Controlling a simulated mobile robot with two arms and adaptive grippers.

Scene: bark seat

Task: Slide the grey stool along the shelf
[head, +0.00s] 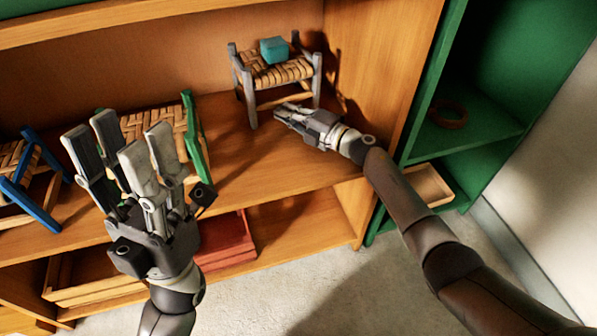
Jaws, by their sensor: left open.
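The grey stool (237,73) has a woven bark seat and stands upright on the wooden shelf (262,160), near its right end. A teal block (274,49) rests on its seat. My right gripper (282,114) is just in front of the stool, low by its front legs, its fingers pointing left. I cannot tell whether it touches the stool or how far its fingers are apart. My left gripper (118,150) is open and empty, fingers up, in front of the shelf at the left. It partly hides a green stool (190,132).
Shelf space between the green and grey stools is clear. A wooden side panel (385,70) bounds the right. Below are a red box (228,240) and a wooden crate (95,290). A green cabinet (480,150) stands at right.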

